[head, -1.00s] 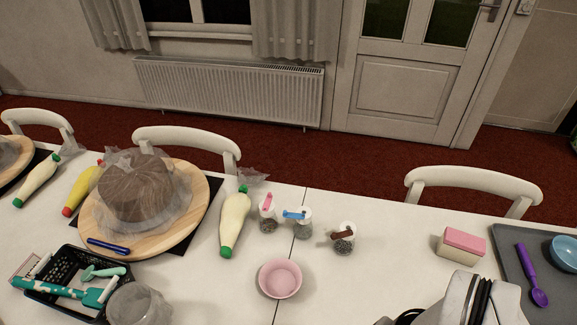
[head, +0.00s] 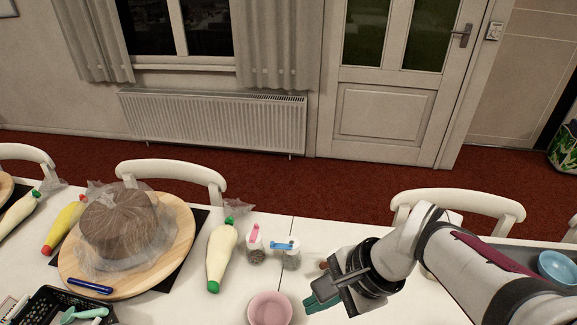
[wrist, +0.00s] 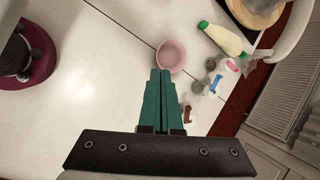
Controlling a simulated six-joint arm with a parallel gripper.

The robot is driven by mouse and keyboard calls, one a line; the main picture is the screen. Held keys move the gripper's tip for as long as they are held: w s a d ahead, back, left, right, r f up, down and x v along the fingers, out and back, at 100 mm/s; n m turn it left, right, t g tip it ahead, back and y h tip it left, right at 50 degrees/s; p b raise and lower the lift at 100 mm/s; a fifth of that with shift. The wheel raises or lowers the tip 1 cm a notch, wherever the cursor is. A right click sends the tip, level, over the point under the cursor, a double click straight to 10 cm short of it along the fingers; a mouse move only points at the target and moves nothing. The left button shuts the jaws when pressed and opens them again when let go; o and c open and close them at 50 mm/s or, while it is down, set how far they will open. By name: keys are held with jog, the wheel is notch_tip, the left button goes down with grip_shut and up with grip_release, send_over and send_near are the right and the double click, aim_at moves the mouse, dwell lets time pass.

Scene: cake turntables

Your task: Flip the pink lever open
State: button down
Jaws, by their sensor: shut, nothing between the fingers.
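The pink lever (head: 253,231) sits on top of a small clear jar (head: 256,252), the leftmost of the jars, beside a cream piping bag. The lever also shows in the wrist view (wrist: 231,66), where it is small. Its exact angle is hard to tell. Just to its right is a similar jar with a blue lever (head: 282,246). A third jar with a brown lever (wrist: 187,114) is mostly hidden behind my arm in the head view. My gripper (head: 309,303) has green fingers, shut and empty, above the table, right of the pink bowl and apart from the pink lever.
The pink bowl (head: 270,309) stands in front of the jars. The piping bag (head: 222,257) lies left of the pink-lever jar. Further left, a wrapped cake (head: 118,226) sits on a round wooden board (head: 183,247). White chairs (head: 172,173) line the far side.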

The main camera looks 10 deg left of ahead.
jog(key=w+a+f+m+t+y, duration=0.1)
jog(key=w+m, duration=0.4)
jog(key=w, duration=0.5)
jog(key=w+a+f+m+t+y, duration=0.1)
jog(key=w+a+f+m+t, duration=0.1)
jog(key=w+f+m, duration=0.4)
jog(key=w+a, duration=0.1)
jog(key=w, duration=0.3)
jog(key=shift+a+m, duration=0.25)
jog(key=shift+m, duration=0.05)
send_near(254, 232)
jog(key=w+a+f, duration=0.2)
jog(key=w+f, duration=0.1)
jog(key=f, duration=0.2)
jog(key=shift+a, duration=0.35)
